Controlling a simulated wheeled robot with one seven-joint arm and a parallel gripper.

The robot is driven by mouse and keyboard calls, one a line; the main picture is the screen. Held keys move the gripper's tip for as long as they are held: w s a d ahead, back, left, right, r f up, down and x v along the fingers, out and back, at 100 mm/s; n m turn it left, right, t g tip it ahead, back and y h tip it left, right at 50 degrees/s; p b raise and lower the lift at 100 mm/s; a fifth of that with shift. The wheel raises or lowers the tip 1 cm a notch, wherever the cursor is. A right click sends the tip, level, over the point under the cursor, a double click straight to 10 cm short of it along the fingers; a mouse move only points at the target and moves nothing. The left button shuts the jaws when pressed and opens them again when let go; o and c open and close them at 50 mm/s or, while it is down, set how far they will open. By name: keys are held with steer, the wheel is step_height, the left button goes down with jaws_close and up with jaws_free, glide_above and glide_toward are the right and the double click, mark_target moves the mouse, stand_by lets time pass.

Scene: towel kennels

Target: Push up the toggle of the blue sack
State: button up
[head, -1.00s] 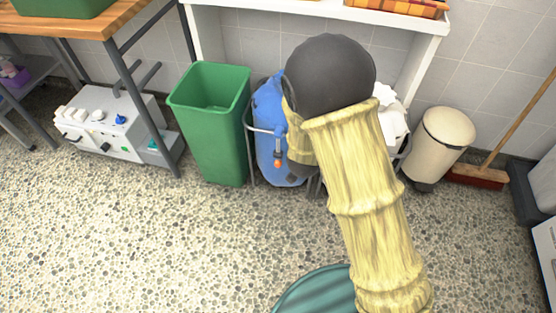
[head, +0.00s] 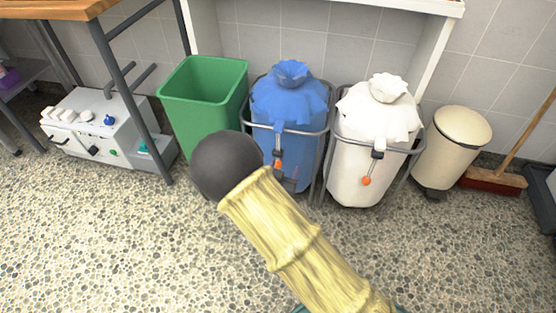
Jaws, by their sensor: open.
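The blue sack (head: 310,105) hangs upright in a grey metal frame, its top gathered into a knot. Its toggle (head: 278,153), a small dark piece with an orange end below it, hangs low on the sack's front, under the frame's rim. My arm, in a yellow sleeve with a dark rounded joint, reaches up in front of the sack's lower left. The joint is just left of the toggle in the picture and leaves it in sight. My gripper is not seen; the arm's far end is hidden behind the joint or out of view.
A white sack (head: 370,120) with its own orange-ended toggle (head: 367,180) hangs to the right. A green bin (head: 195,95) stands left, a cream pedal bin (head: 450,145) and broom (head: 495,180) farther right. A white machine (head: 95,125) is at left. The speckled floor in front is open.

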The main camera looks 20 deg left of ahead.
mark_target(277, 156)
steer(key=s+a+f+n+t+y+b, duration=0.1)
steer(key=s+a+f+t+b, duration=0.2)
steer(key=f+b, duration=0.4)
steer(key=shift+s+a+f, duration=0.6)
steer(key=shift+s+a, duration=0.1)
steer(key=shift+a, duration=0.05)
steer(key=shift+w, duration=0.1)
steer(key=w+b, duration=0.2)
steer(key=w, duration=0.3)
steer(key=w+a+b, duration=0.1)
steer(key=w+b, duration=0.2)
steer(key=w, duration=0.2)
steer(key=w+b, duration=0.3)
steer(key=w, duration=0.2)
steer(key=shift+w+a+f, duration=0.15)
steer(key=shift+w+f, duration=0.05)
steer(key=shift+w, duration=0.2)
steer(key=shift+w+r+b, duration=0.15)
steer(key=shift+w+b, duration=0.15)
steer(key=shift+w, duration=0.4)
